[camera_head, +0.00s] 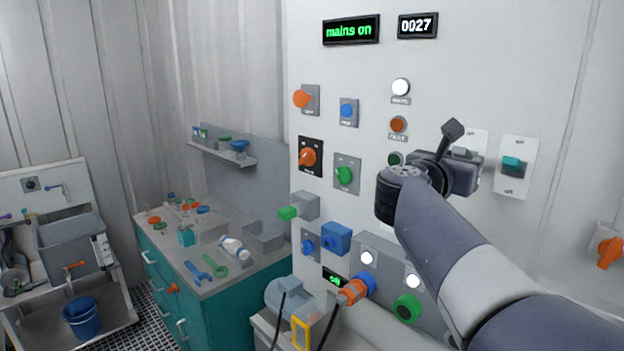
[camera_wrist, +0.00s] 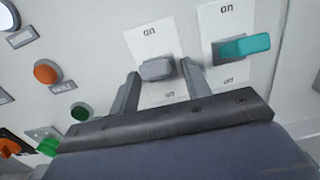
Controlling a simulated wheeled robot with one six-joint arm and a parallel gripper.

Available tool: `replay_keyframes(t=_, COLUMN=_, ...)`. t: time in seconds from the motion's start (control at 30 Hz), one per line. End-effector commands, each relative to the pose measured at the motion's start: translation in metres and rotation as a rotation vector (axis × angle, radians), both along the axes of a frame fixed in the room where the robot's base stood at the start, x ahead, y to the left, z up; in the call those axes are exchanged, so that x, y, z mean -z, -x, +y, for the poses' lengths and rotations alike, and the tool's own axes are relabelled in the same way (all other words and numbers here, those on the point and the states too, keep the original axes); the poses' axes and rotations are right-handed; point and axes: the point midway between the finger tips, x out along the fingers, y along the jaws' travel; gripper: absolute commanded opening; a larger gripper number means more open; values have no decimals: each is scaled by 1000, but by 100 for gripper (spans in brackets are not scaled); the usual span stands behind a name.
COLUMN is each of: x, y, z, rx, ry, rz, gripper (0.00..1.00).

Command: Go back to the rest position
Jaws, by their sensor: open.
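My gripper (camera_head: 458,145) is up at the right part of the white panel (camera_head: 450,70). In the wrist view its two fingers (camera_wrist: 159,74) stand apart, one on each side of a grey switch lever (camera_wrist: 156,69) on a white plate marked "on" and "off". Whether the fingers touch the lever cannot be told. To the right is a second plate with a teal lever (camera_wrist: 243,46), which also shows in the head view (camera_head: 512,163). In the head view my gripper mostly hides the grey switch. The green-lit display (camera_head: 350,30) reads "mains on".
A counter (camera_head: 397,26) reads "0027". Orange, blue and green knobs and several buttons fill the panel left of my gripper. An orange knob (camera_head: 609,252) juts out at the far right. A teal cabinet (camera_head: 215,320) with tools and a sink unit (camera_head: 70,245) stand left.

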Motion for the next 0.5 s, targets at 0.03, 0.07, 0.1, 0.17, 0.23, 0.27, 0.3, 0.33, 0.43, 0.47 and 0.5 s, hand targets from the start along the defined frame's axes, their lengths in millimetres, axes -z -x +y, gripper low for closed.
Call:
replay_keyframes(t=0.03, x=7, y=0, z=0, rx=-1, ry=13, rz=-12, gripper=45)
replay_keyframes(t=0.07, x=7, y=0, z=0, rx=0, ry=22, rz=-20, gripper=45)
replay_keyframes(t=0.1, x=8, y=0, z=0, rx=0, ry=32, rz=-32, gripper=45)
replay_keyframes(t=0.17, x=9, y=0, z=0, rx=0, ry=48, rz=-48, gripper=45)
replay_keyframes(t=0.23, x=10, y=0, z=0, rx=0, ry=67, rz=-66, gripper=45)
replay_keyframes(t=0.27, x=10, y=0, z=0, rx=0, ry=76, rz=-74, gripper=45)
replay_keyframes(t=0.3, x=11, y=0, z=0, rx=0, ry=86, rz=-85, gripper=45)
replay_keyframes(t=0.33, x=11, y=0, z=0, rx=0, ry=94, rz=-94, gripper=45)
replay_keyframes(t=0.43, x=13, y=0, z=0, rx=0, ry=123, rz=-120, gripper=45)
replay_keyframes(t=0.47, x=14, y=0, z=0, rx=0, ry=131, rz=-129, gripper=45)
replay_keyframes(t=0.5, x=15, y=0, z=0, rx=0, ry=143, rz=-141, gripper=45)
